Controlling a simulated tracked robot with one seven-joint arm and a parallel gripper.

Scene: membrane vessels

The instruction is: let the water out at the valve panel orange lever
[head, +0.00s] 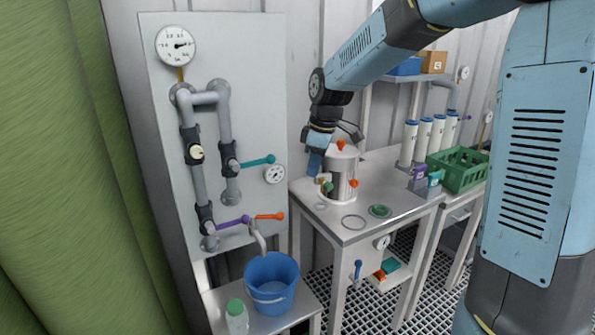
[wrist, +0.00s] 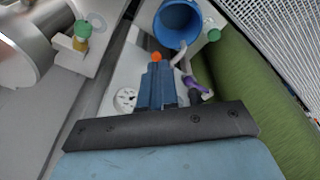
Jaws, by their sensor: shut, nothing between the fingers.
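The valve panel (head: 240,70) stands upright at left in the head view. Its orange lever (head: 268,216) points sideways to the right near the bottom, above a curved spout (head: 258,238). A blue bucket (head: 272,284) stands under the spout; no water stream is visible. My gripper (head: 315,163) is shut and empty, pointing down to the right of the panel, above and right of the lever. In the wrist view the closed blue fingers (wrist: 158,76) show, with the orange lever's tip (wrist: 156,57) just past them; I cannot tell the distance. The bucket (wrist: 178,24) lies beyond.
A purple lever (head: 234,222) sits left of the orange one, a teal lever (head: 258,161) and gauge (head: 274,174) above. A steel vessel (head: 341,175) with orange knobs stands on a bench close to my gripper. A green-capped bottle (head: 237,317) stands beside the bucket.

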